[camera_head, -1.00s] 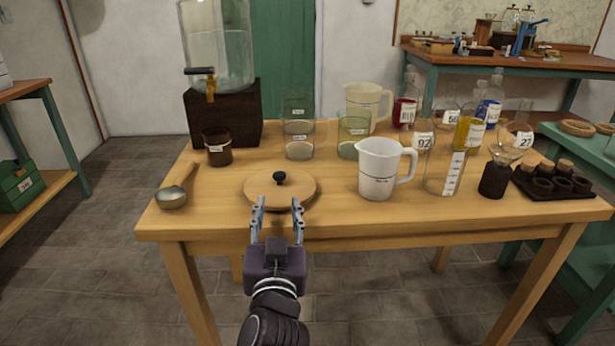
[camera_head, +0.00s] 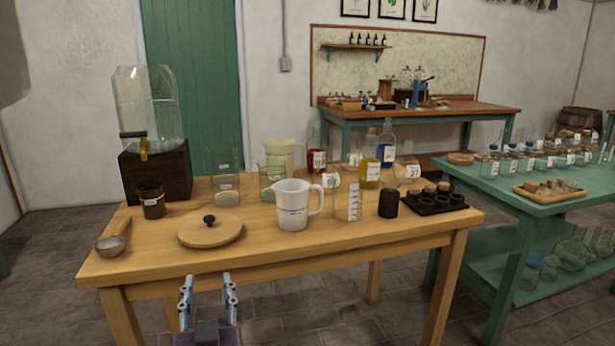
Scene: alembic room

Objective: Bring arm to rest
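My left gripper (camera_head: 208,284) shows at the bottom of the head view, in front of the wooden table's (camera_head: 270,258) near edge. Its two fingers stand apart with nothing between them. It is apart from the round wooden lid (camera_head: 205,234) with a black knob, which lies on the table behind it. My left arm below the gripper is cut off by the picture's edge. My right gripper is not in view.
The table holds a ladle (camera_head: 110,244), a brown cup (camera_head: 152,203), a white jug (camera_head: 293,208), a water dispenser (camera_head: 148,115) and several glass vessels. A green table (camera_head: 530,200) stands at the right. Floor shows before the table.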

